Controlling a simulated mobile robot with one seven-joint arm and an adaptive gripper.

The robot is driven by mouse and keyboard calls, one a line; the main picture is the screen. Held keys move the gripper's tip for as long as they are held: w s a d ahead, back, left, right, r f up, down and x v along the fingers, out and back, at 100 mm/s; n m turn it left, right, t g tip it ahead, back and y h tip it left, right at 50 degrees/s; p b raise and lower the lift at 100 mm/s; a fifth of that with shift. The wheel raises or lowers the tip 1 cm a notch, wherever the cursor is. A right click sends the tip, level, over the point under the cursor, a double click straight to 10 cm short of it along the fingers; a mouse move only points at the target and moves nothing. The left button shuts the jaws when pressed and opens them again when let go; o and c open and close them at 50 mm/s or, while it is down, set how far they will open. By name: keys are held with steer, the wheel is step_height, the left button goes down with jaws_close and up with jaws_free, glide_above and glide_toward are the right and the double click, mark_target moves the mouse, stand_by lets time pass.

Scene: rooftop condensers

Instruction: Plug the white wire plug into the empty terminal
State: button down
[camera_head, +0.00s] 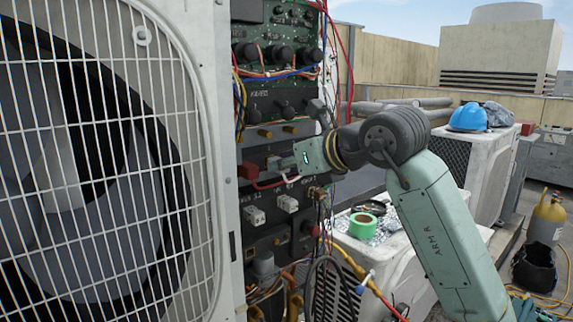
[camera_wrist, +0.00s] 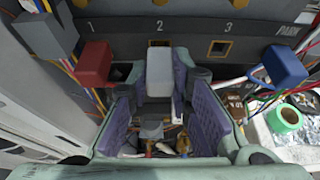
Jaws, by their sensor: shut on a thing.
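My gripper (camera_wrist: 160,82) is shut on the white plug (camera_wrist: 160,68), held between its purple-lined fingers in the wrist view. The plug points toward the dark panel (camera_wrist: 122,24), just below the gold-rimmed opening under label 2 (camera_wrist: 160,43) in the picture. Another gold-rimmed opening, under label 3 (camera_wrist: 220,47), looks empty. A red plug (camera_wrist: 93,63) sits at label 1, and a blue plug (camera_wrist: 286,66) sits at the right. In the head view my gripper (camera_head: 292,161) is at the panel beside the red plug (camera_head: 248,171). I cannot tell whether the white plug touches the panel.
A large fan unit with a wire grille (camera_head: 110,130) stands close on the left. Loose wires hang beside and below the gripper. Green tape (camera_head: 362,225) lies on a unit at the right, and a blue hard hat (camera_head: 467,117) lies farther back.

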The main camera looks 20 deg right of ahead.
steer(key=shift+w+a, duration=0.15)
steer(key=shift+w, duration=0.3)
stand_by(0.3)
steer(key=c, duration=1.4)
jaws_free()
steer(key=shift+o, duration=0.2)
steer(key=v, duration=1.2)
steer(key=shift+f, duration=0.1)
